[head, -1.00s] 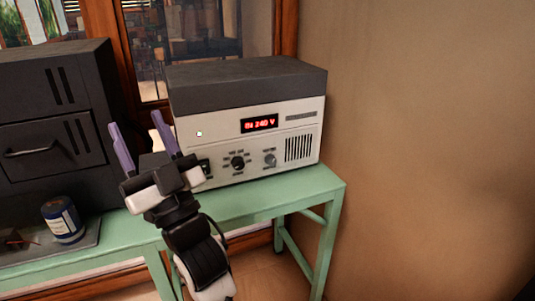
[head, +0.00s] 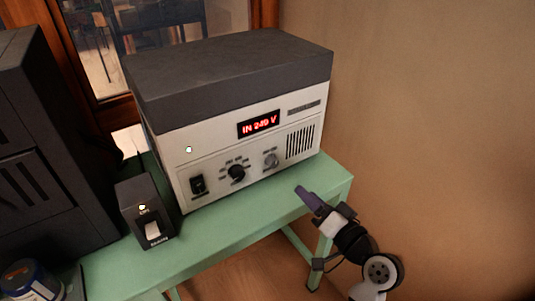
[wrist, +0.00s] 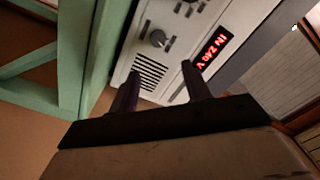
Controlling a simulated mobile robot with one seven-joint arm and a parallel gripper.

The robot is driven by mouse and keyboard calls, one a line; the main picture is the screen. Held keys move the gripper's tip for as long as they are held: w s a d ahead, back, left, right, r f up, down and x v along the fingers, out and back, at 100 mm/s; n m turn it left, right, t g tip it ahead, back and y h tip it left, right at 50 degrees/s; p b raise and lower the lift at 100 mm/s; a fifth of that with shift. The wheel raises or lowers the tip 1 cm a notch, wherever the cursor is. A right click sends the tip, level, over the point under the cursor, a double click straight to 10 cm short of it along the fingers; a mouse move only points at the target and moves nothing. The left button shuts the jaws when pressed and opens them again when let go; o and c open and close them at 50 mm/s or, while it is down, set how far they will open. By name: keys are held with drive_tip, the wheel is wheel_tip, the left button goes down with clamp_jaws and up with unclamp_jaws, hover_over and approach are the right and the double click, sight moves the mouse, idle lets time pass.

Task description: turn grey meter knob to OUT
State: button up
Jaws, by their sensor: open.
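The grey meter knob (head: 271,160) is on the lower right of the white front panel of a dark-topped meter box (head: 230,130). It also shows in the wrist view (wrist: 158,38), beyond the fingertips and roughly between them. The red display (head: 259,125) reads IN with a voltage of about 240 V. My gripper (head: 304,193) is low and to the right of the knob, in front of the panel and apart from it. In the wrist view its two purple fingers (wrist: 160,70) are spread with nothing between them.
A small black box (head: 147,212) stands on the green table (head: 235,225) at left. A bare wall (head: 430,120) is close on the right.

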sight(276, 164)
drive_tip(key=p+x, duration=0.2)
drive_tip(key=x, duration=0.4)
drive_tip(key=p+x, duration=0.1)
drive_tip(key=x, duration=0.6)
drive_tip(key=shift+f+p, duration=0.2)
drive_tip(key=shift+p, duration=0.2)
drive_tip(key=shift+f, duration=0.1)
drive_tip(key=c, duration=1)
